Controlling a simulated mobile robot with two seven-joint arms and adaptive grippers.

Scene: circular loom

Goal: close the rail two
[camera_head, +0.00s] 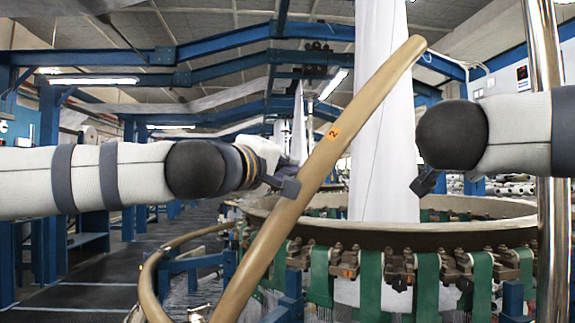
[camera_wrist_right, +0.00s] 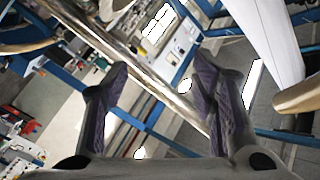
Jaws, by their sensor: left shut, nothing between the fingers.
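Rail two (camera_head: 318,165) is a long tan curved rail with an orange tag marked 2. It is raised and slants from the lower left to the upper right in the head view. My left gripper (camera_head: 287,186) is shut and empty, with its dark fingertip at the left side of the rail, below the tag. I cannot tell whether it touches the rail. My right gripper (camera_wrist_right: 160,68) is open and empty in the right wrist view. In the head view, it shows only as a small dark part (camera_head: 426,182) below my right wrist, apart from the rail.
The loom's round rim (camera_head: 390,236), with brown clamps and green straps, lies at the lower right. Another tan rail (camera_head: 150,275) curves low at the left. A white fabric column (camera_head: 384,150) rises behind rail two. A shiny metal pole (camera_head: 551,240) stands at the right.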

